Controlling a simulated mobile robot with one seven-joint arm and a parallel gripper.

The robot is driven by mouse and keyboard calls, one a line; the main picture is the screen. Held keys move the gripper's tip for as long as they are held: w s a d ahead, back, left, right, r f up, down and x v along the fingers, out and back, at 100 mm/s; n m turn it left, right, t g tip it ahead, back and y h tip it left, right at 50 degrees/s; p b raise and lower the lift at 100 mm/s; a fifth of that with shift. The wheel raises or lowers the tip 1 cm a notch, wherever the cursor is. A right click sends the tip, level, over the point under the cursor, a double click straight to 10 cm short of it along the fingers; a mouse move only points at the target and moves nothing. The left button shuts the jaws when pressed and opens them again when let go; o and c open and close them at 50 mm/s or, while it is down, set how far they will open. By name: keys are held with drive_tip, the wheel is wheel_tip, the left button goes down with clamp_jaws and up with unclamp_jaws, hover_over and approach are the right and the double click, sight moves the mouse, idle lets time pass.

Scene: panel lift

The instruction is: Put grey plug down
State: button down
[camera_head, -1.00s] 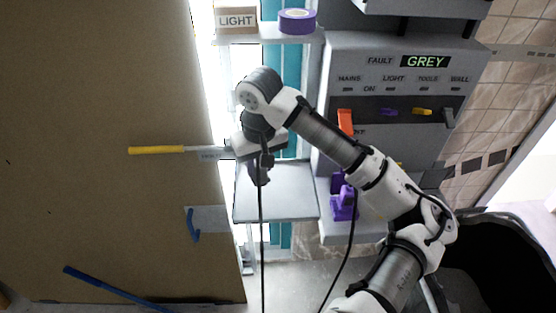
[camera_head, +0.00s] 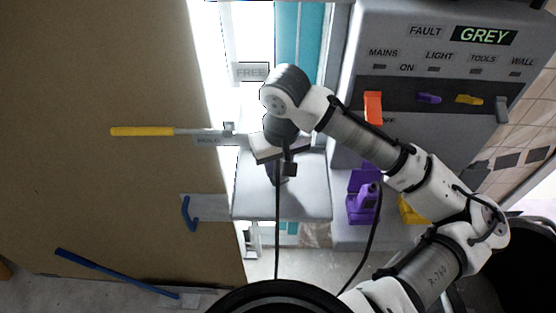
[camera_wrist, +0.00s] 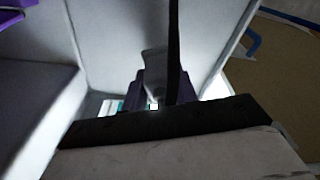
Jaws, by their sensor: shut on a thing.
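My gripper (camera_head: 277,176) is over the pale grey shelf (camera_head: 305,205) in the head view, and my wrist hides part of it. In the wrist view, my gripper (camera_wrist: 152,92) is shut on the grey plug (camera_wrist: 154,62), which sits between the dark fingers. A black cable (camera_wrist: 174,40) runs past the plug. In the head view the cable (camera_head: 277,235) hangs down across the shelf. The plug itself is hard to make out there. Whether it touches the shelf I cannot tell.
A purple plug (camera_head: 362,202) and a partly hidden yellow plug (camera_head: 412,212) stand right of the shelf. The panel (camera_head: 400,45) above reads "GREY" beside "FAULT". A yellow-handled bar (camera_head: 142,131) marked "HOLD" lies left, against the brown board (camera_head: 100,210). The shelf's front looks clear except for the cable.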

sight(282, 181)
drive_tip(key=shift+d, duration=0.15)
drive_tip(key=shift+s+r, duration=0.1)
drive_tip(key=c, duration=1.1)
unclamp_jaws()
drive_tip(key=shift+f, duration=0.2)
wheel_tip(282, 181, up, 12)
drive_tip(key=s, duration=0.1)
drive_tip(key=shift+s+d+b, duration=0.15)
drive_tip(key=shift+d+b, duration=0.1)
drive_tip(key=shift+b, duration=0.05)
drive_tip(key=shift+r, duration=0.1)
